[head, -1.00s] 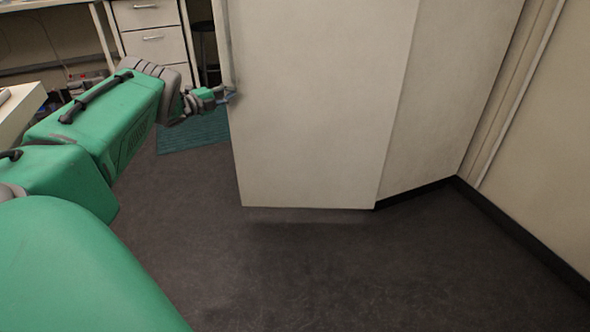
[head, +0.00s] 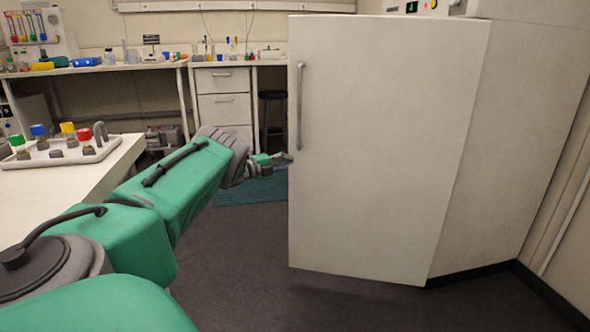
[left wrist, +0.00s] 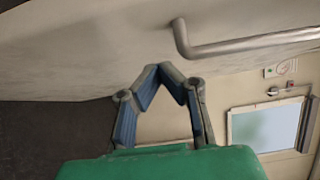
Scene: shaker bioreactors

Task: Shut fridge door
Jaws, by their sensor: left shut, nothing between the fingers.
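The white fridge door (head: 380,150) fills the right middle of the head view, with its upright grey handle (head: 299,105) near its left edge. My left gripper (head: 284,156) is at the door's left edge, just below the handle's lower end. In the left wrist view its fingertips (left wrist: 168,70) meet, shut and empty, close to the pale door surface (left wrist: 90,45). The handle (left wrist: 250,44) passes to the right of the fingers. I cannot tell whether the fingertips touch the door or whether it is fully shut. My right gripper is not in view.
A white table (head: 75,180) with a tray of coloured-cap bottles (head: 60,155) stands at the left. A bench with drawers (head: 222,100) and a dark stool (head: 272,110) are behind. Dark floor (head: 235,255) is clear before the door.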

